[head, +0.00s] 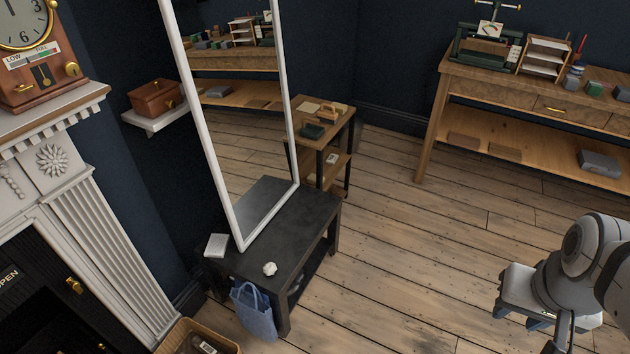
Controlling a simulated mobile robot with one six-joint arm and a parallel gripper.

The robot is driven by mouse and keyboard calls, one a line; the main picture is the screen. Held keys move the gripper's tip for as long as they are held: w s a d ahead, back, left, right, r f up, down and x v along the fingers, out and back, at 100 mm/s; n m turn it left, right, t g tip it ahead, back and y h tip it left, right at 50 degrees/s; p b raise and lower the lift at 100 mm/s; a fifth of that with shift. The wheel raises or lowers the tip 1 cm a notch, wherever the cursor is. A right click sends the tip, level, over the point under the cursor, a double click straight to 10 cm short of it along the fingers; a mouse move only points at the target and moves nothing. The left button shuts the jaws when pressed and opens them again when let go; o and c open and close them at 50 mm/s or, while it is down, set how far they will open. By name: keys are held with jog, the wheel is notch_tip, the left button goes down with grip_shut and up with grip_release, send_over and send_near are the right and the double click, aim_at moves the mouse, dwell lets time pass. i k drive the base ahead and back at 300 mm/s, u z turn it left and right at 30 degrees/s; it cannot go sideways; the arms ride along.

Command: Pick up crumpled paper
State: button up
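The crumpled paper (270,269) is a small white ball. It lies on top of a low dark table (300,225), near the table's front edge. My gripper (555,345) is at the bottom right of the head view, over the wooden floor and well apart from the paper. Its fingers are partly cut off by the lower picture edge, so I cannot tell whether it is open or shut.
A tall white-framed mirror (221,180) stands on the dark table. A white book-like block (216,245) lies at its left corner. A blue bag (254,312) hangs at its front. A basket (170,335) stands nearby. The floor (410,260) between table and arm is clear.

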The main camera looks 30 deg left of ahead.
aim_at(270, 269)
jog(key=u, duration=0.8)
jog(key=i, duration=1.35)
jog(key=u, duration=0.9)
jog(key=k, duration=0.75)
jog(key=u, duration=0.2)
jog(key=i, duration=0.8)
jog(key=z, duration=0.05)
